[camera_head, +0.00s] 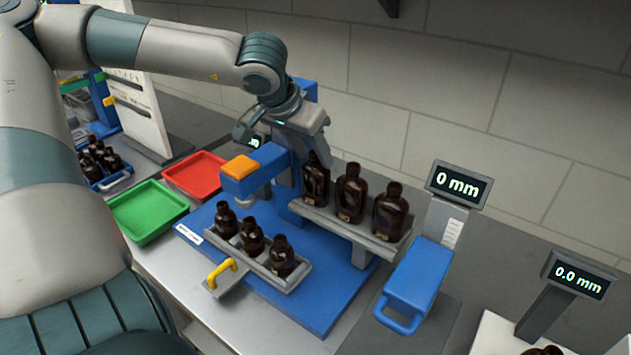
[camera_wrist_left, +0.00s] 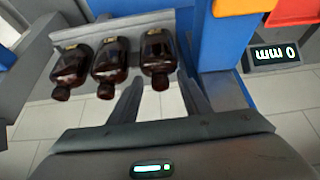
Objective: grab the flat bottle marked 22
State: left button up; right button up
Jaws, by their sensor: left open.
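Three flat brown bottles stand in a row on a raised grey shelf: a left one (camera_head: 316,184), a middle one (camera_head: 350,194) and a right one (camera_head: 389,213). Their labels are too small to read, so I cannot tell which is marked 22. My left gripper (camera_head: 314,148) is open and empty at the left bottle, partly covering it. In the left wrist view the row runs the other way: that same bottle (camera_wrist_left: 158,55) lies between the lines of the fingers (camera_wrist_left: 163,87), with the middle bottle (camera_wrist_left: 110,62) and the far one (camera_wrist_left: 70,68) to its left.
A blue post with an orange-topped block (camera_head: 238,167) stands close left of the gripper. Several smaller brown bottles stand in a lower grey tray (camera_head: 265,275) with a yellow handle. Green (camera_head: 148,211) and red (camera_head: 194,173) trays lie left. A 0 mm display (camera_head: 459,185) stands right.

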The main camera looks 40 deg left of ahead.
pick_arm(q)
jog(key=shift+c, duration=0.5)
pick_arm(e)
jog(key=shift+d, duration=0.1)
pick_arm(q)
grip_shut()
pick_arm(e)
jog(key=shift+d, duration=0.1)
pick_arm(q)
jog(key=shift+r, duration=0.15)
